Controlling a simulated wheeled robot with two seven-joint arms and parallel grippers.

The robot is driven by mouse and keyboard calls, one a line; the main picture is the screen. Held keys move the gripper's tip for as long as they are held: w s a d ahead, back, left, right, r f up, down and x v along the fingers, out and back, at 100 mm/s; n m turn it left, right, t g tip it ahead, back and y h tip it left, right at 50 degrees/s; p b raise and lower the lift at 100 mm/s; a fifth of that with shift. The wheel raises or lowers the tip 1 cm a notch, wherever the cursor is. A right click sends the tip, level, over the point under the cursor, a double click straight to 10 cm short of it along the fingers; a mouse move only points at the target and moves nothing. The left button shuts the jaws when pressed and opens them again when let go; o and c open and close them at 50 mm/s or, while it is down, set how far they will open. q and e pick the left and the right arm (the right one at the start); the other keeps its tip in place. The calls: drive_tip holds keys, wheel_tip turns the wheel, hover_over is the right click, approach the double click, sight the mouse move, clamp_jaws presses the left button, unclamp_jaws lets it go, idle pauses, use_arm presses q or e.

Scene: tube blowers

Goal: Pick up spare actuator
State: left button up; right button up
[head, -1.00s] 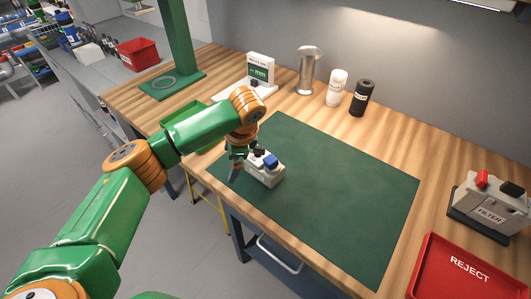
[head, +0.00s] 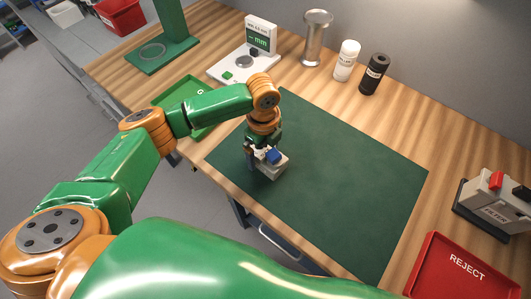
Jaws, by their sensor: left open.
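A small light-grey block (head: 272,172) with a blue part (head: 273,156) on top sits on the green mat, near its left front edge. A small green piece (head: 227,76) lies on the base of the gauge at the back. No label shows which thing is the spare actuator, so I cannot tell. My left gripper (head: 254,163) points down at the left side of the grey block, very close to it. It is open, and its fingers partly hide the block. I cannot tell whether they touch it. My right gripper is not in view.
The green mat (head: 340,180) is clear to the right. A gauge (head: 260,38), metal cylinder (head: 315,40), white bottle (head: 346,62) and black bottle (head: 374,75) stand behind. A green tray (head: 170,97) is left; a red REJECT tray (head: 425,280) and filter unit (head: 490,205) are right.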

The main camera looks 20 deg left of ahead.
use_arm(q)
drive_tip(key=shift+s+d+r, duration=0.1)
drive_tip(key=shift+s, duration=0.05)
drive_tip(key=c, duration=1.3)
clamp_jaws()
